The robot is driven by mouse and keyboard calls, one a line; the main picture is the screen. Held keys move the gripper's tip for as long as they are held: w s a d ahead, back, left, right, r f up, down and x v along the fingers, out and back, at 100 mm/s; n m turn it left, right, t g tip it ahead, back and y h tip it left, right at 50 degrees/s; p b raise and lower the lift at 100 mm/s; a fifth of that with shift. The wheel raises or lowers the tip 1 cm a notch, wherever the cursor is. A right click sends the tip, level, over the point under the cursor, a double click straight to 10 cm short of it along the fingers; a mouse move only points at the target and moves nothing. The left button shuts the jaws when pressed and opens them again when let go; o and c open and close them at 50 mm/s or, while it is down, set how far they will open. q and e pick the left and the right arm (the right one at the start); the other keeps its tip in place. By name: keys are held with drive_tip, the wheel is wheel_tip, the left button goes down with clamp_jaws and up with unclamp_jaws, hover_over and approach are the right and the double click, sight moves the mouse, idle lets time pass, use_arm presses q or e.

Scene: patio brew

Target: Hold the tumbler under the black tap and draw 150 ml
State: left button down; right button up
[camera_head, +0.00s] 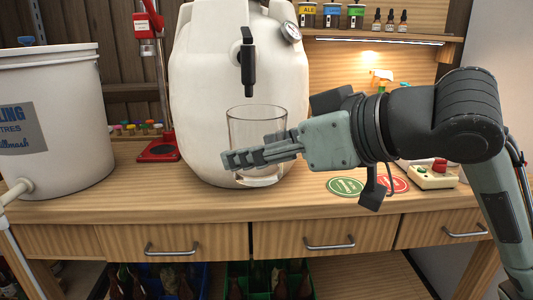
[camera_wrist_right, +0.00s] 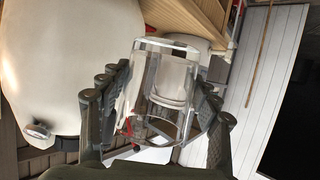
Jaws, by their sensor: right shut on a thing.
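The clear glass tumbler (camera_head: 256,125) is upright in the head view, in front of the white keg (camera_head: 210,90). It looks empty. My right gripper (camera_head: 262,154) is shut around its lower half. The wrist view shows the tumbler (camera_wrist_right: 160,92) between both fingers of the right gripper (camera_wrist_right: 155,110). The black tap (camera_head: 248,68) is on the front of the keg, with its spout just above the tumbler's rim. Whether the spout is exactly over the opening, I cannot tell. The tap's handle is upright and no stream shows. My left gripper is not in view.
A white bucket (camera_head: 60,125) with its own spigot stands at the left of the wooden bench (camera_head: 130,200). A red bench capper (camera_head: 158,148) stands beside the keg. Round coasters, one green (camera_head: 345,186), and a small box with a red button (camera_head: 432,177) lie at the right.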

drive_tip(key=w+f, duration=0.2)
drive_tip(key=w, duration=0.7)
drive_tip(key=shift+a+f, duration=0.25)
drive_tip(key=shift+a, duration=0.2)
